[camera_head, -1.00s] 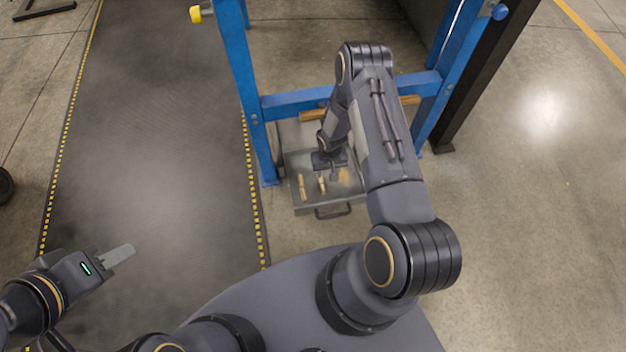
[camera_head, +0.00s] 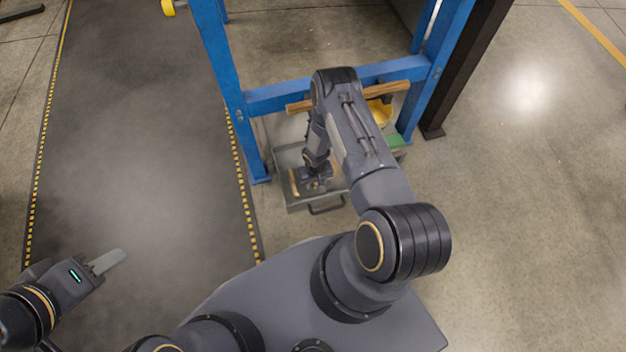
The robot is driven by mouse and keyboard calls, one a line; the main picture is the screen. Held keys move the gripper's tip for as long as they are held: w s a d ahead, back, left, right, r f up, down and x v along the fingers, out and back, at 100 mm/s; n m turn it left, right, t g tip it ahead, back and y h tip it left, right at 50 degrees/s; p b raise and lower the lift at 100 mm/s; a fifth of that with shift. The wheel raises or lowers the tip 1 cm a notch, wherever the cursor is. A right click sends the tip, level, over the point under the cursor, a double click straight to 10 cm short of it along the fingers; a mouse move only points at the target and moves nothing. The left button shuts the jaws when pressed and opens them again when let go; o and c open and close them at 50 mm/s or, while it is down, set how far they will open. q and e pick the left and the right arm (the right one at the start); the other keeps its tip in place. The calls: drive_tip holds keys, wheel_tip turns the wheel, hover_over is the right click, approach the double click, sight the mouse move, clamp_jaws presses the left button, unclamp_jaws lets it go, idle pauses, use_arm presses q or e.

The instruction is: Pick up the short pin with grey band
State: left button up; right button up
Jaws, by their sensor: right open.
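A grey tray (camera_head: 297,207) with a front handle sits on the floor below the blue frame. A light wooden pin (camera_head: 294,184) lies in its left part; its band is too small to make out. My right gripper (camera_head: 319,187) is low over the middle of the tray, just right of that pin, and is open. It and its wrist cover most of the tray's middle, so other pins there are hidden and I cannot tell whether one is between the fingers. My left gripper (camera_head: 106,262) is far from the tray at lower left; its finger gap is not visible.
Blue frame posts (camera_head: 219,75) and a blue crossbar (camera_head: 268,98) stand behind the tray. A wooden bar (camera_head: 394,88), a yellow object (camera_head: 380,113) and a green object (camera_head: 396,142) are behind my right arm. A dark floor lane (camera_head: 140,150) to the left is clear.

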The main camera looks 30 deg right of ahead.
drive_tip(key=shift+f, duration=0.15)
drive_tip(key=shift+c, duration=0.2)
clamp_jaws()
